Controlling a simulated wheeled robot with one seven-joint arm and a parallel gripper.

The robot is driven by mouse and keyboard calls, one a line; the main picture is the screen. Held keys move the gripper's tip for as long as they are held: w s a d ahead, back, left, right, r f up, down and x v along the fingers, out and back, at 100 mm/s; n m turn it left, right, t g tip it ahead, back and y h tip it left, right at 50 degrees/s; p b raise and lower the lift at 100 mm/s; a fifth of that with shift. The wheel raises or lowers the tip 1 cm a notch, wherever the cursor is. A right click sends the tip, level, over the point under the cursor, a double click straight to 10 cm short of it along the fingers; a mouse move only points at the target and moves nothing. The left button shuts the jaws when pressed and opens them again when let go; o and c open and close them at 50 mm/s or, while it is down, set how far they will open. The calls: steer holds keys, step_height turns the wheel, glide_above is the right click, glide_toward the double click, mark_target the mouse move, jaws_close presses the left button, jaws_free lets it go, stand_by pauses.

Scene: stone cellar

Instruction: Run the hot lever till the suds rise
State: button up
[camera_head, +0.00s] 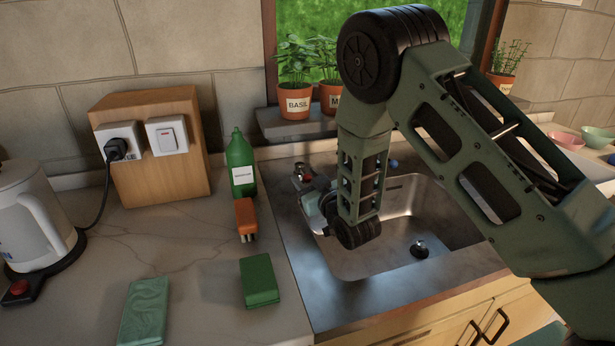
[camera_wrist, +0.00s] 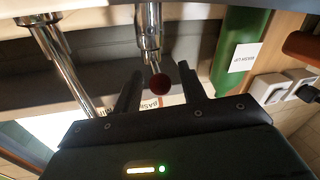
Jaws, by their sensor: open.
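The hot lever's red knob (camera_wrist: 160,84) sits at the end of a chrome stem (camera_wrist: 149,30) in the wrist view. My gripper (camera_wrist: 159,74) is open, with one finger on each side of the knob; I cannot tell if either touches it. In the head view my gripper (camera_head: 312,192) is at the sink's left rear, with a bit of red (camera_head: 298,178) beside it; my arm hides most of the tap. A blue knob (camera_head: 393,163) shows to the right. The steel sink (camera_head: 365,262) shows bare metal, with no water or suds visible in its open part.
A green bottle (camera_head: 240,165), orange brush (camera_head: 246,218), green sponge (camera_head: 259,280) and folded cloth (camera_head: 145,310) lie left of the sink. A kettle (camera_head: 30,215) and socket box (camera_head: 158,180) stand farther left. Potted herbs (camera_head: 293,98) line the sill. Bowls (camera_head: 566,139) are at right.

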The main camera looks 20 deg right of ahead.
jaws_close()
steer(key=shift+a+m+h+b, duration=0.5)
steer(key=shift+m+h+b, duration=0.35)
steer(key=shift+h, duration=0.35)
jaws_free()
steer(key=s+b, duration=0.2)
steer(key=s, duration=1)
steer(key=shift+d+b, duration=0.3)
steer(key=shift+d, duration=0.05)
